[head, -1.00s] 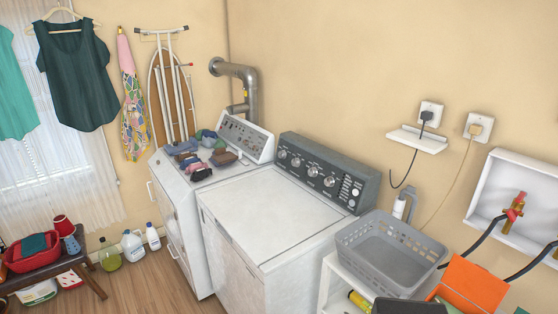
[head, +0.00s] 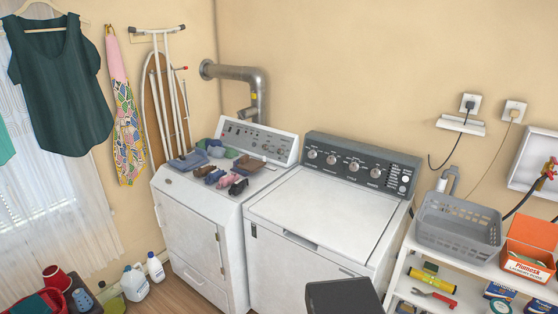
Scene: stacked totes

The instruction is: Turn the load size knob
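The top-loading washer (head: 325,215) stands against the wall with its lid shut. Its dark control panel (head: 340,148) runs along the back. Several round silver knobs sit on the panel: a far-left knob (head: 312,154), one beside it (head: 331,159), a middle knob (head: 353,167) and a right one (head: 374,173). The labels are too small to read, so I cannot tell which is the load size knob. A dark block at the bottom edge, in front of the washer, looks like part of my arm. My gripper's fingers do not show.
A white dryer (head: 200,215) with folded clothes (head: 222,170) on top stands left of the washer. At right, a white shelf (head: 398,270) holds a grey basket (head: 455,228) and an orange box (head: 527,258). Bottles (head: 136,283) stand on the floor at left.

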